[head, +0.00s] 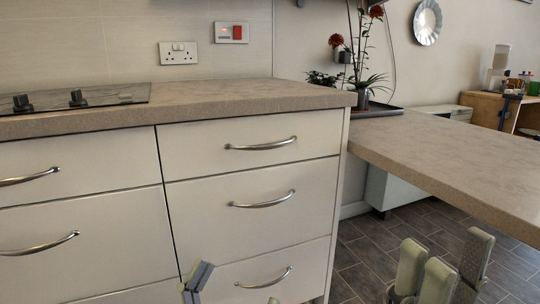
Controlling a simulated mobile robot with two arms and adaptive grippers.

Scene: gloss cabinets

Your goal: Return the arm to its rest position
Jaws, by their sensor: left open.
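My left gripper (236,285) is at the bottom of the head view, in front of the bottom drawer. One grey finger shows at its left and only a small tip at its right; it is open, with nothing seen between the fingers. My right gripper (452,266) is at the bottom right, over the dark floor and below the peninsula worktop in the picture. Its grey fingers point up and stand apart, with nothing seen between them. The rest of both arms is out of view.
White drawers (252,192) with metal handles are shut under the stone-look worktop (215,95). A hob (76,98) lies at its left. A peninsula worktop (450,153) juts in from the right. A vase of red flowers (362,98) stands behind. Tiled floor (355,255) is clear between.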

